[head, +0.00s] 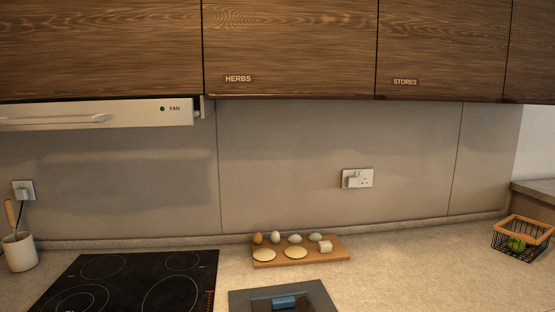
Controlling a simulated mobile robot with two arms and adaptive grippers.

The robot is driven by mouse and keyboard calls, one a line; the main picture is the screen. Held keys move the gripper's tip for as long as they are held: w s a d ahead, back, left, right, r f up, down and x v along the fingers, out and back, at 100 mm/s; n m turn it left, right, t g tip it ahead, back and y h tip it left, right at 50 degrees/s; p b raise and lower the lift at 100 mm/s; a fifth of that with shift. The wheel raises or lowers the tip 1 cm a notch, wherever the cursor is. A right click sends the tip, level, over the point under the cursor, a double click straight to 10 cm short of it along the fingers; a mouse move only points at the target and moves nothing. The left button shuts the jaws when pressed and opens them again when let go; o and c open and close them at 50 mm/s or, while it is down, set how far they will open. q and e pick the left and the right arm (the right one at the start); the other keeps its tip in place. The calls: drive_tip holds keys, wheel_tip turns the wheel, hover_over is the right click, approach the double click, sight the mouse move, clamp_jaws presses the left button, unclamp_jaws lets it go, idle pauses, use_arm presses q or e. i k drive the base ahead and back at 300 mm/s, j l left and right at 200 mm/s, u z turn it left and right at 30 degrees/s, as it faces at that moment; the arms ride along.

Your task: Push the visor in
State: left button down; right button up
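The visor (135,115) is the pale front panel of the fan hood under the upper cabinets at the left. It carries a bar handle (55,120), a small green dot and the label "FAN". Its left end is cut off by the picture edge. A short bracket shows at its right end, below the cabinet. How far the visor stands out from the cabinet is hard to tell from this angle. Neither of my grippers is in view, and nothing touches the visor.
Below lie a black hob (130,285) and a utensil pot (19,252). A wooden board (335,255) holds several eggs and other small items. A dark slab (240,300) with a blue item is at the front. A wire basket (520,240) stands right. Wooden cabinets (290,45) hang above.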

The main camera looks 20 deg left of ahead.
sight(175, 112)
drive_tip(key=u, duration=2)
